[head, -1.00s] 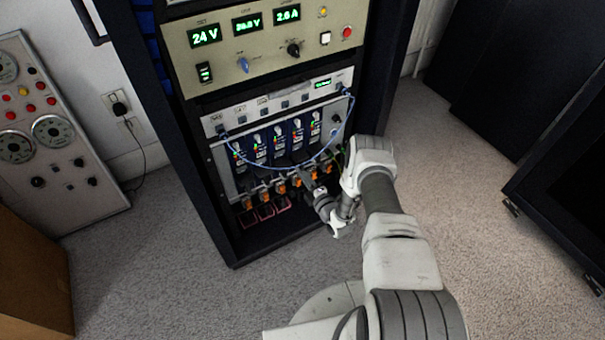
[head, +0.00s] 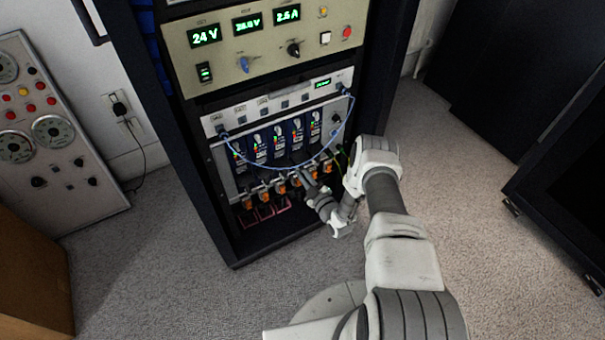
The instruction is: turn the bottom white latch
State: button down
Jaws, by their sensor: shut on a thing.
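My gripper (head: 302,176) is at the lower edge of the row of blue modules (head: 279,140) in the rack, small and dark in this view. Its jaws are shut on a small part there, which I take to be the bottom white latch; the fingers and wrist hide it. Small pale marks show on the fronts of the modules, but single latches are too small to tell apart. My arm comes in from the lower right and bends down to the modules.
A blue cable (head: 291,169) loops across the modules, close above my gripper. Orange connectors (head: 247,203) with dark wires line the area below. The dark rack frame (head: 196,165) stands on the left. Carpet (head: 150,265) is open in front. A gauge panel (head: 50,155) stands far left.

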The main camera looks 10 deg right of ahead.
jog(key=shift+w+m, duration=0.1)
jog(key=shift+m, duration=3.5)
jog(key=c, duration=1.2)
grip_release()
jog(key=shift+s, duration=0.25)
